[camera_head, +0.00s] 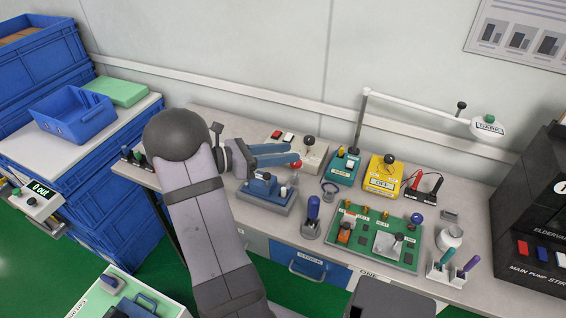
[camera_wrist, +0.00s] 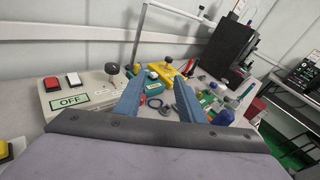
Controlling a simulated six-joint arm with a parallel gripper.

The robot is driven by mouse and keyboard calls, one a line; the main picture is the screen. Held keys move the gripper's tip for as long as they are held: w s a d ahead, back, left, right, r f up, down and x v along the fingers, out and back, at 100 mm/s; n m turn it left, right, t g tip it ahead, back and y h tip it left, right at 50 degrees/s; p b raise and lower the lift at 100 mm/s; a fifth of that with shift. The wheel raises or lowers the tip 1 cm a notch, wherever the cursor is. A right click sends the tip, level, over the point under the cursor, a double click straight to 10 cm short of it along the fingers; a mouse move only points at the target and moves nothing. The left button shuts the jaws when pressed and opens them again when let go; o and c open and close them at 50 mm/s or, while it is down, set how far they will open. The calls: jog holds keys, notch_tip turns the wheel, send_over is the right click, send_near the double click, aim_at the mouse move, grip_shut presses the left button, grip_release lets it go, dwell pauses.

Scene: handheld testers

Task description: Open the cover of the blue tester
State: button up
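My gripper (camera_head: 296,154) has two blue fingers pointing right above the back left of the bench. In the wrist view my gripper (camera_wrist: 154,88) is open, its fingers apart with nothing held between them. A blue device on a grey base (camera_head: 266,205) stands below the fingers, near a red ball knob (camera_head: 297,164).
A beige box (camera_head: 312,157) with red and white buttons and a black knob stands behind the fingers. A yellow tester (camera_head: 382,180) is right of the teal one. A green board (camera_head: 372,252), lamp post (camera_head: 360,122) and blue-handled tool (camera_head: 312,212) crowd the bench.

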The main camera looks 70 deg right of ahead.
jog(key=shift+r, duration=2.5)
